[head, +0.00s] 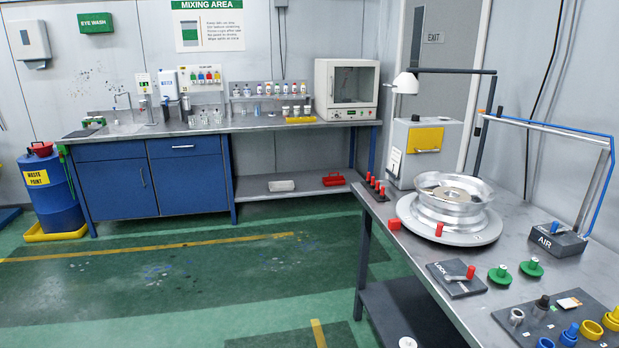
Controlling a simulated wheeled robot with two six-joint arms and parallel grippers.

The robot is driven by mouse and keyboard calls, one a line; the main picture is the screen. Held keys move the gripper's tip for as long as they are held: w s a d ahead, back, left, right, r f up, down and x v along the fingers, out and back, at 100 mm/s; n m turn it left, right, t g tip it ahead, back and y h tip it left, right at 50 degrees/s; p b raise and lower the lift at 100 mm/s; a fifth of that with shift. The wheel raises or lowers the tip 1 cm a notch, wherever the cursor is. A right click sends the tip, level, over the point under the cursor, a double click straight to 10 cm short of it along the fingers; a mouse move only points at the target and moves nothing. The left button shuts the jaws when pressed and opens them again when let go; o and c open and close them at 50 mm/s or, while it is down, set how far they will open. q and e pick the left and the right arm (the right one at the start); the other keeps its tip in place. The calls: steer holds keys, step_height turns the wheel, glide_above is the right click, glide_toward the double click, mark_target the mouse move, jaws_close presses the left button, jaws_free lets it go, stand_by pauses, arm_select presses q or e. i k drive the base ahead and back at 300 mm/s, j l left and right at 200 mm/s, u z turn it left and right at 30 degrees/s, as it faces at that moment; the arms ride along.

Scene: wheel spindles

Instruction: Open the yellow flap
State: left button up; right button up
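The yellow flap (427,139) is on the front of a grey box-shaped machine (401,163). The machine stands at the back left of the workbench at right. The flap looks closed, lying flat against the machine's face, with a small dark handle near its lower edge. Neither of my grippers shows in the head view.
On the workbench (515,210), a silver wheel (452,198) on a round plate stands in front of the machine. Red pegs (376,187), a lock lever (457,277), green knobs (499,273) and an air stand (558,239) are nearby. Open green floor (250,290) lies left.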

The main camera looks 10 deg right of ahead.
mark_target(427, 139)
steer(key=i+z, duration=0.45)
steer(key=i+j+z, duration=0.15)
steer(key=z, duration=0.25)
steer(key=i+j+z, duration=0.3)
steer(key=z, duration=0.15)
steer(key=i+j+z, duration=0.4)
steer(key=k+l, duration=0.05)
